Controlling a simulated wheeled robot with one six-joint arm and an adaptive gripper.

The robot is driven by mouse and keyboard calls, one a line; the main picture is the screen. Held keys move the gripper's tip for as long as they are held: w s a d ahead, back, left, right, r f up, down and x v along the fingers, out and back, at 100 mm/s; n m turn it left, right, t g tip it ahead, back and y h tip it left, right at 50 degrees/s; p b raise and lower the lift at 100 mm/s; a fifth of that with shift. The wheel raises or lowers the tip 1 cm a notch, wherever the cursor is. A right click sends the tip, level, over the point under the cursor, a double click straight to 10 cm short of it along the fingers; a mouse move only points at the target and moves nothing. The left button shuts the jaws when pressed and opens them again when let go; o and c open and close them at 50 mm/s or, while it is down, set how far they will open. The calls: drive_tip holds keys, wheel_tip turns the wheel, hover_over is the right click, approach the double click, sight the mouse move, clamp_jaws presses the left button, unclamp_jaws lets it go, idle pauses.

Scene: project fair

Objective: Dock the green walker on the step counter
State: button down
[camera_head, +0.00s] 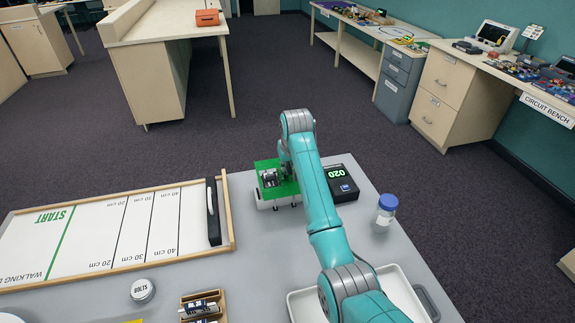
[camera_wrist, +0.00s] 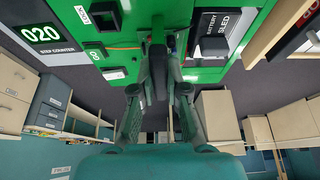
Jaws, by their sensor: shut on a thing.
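The green walker (camera_head: 266,180), a flat green plate carrying grey and dark parts, is near the table's far edge in the head view. It fills the top of the wrist view (camera_wrist: 262,12), with a part marked BATTERY SLED. The black step counter (camera_head: 340,183) lies just right of the walker and its display reads 020. Its display and name also show at the upper left of the wrist view (camera_wrist: 42,32). My gripper (camera_wrist: 162,50) is shut on a part of the walker. My arm hides the walker's right side in the head view. I cannot tell whether walker and counter touch.
A pale piece (camera_head: 265,204) shows under the walker's front edge. The wood-framed walking board (camera_head: 108,235) lies left, with a black-and-white bar (camera_head: 213,212) at its end. A blue-capped jar (camera_head: 387,209) stands right. A white tray (camera_head: 306,303) and bolts tin (camera_head: 143,290) are nearer.

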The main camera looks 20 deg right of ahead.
drive_tip(key=shift+f, duration=0.55)
drive_tip(key=c, duration=1.2)
unclamp_jaws()
drive_tip(key=shift+r, duration=0.25)
drive_tip(key=v, duration=1.2)
drive_tip(key=shift+r, duration=0.4)
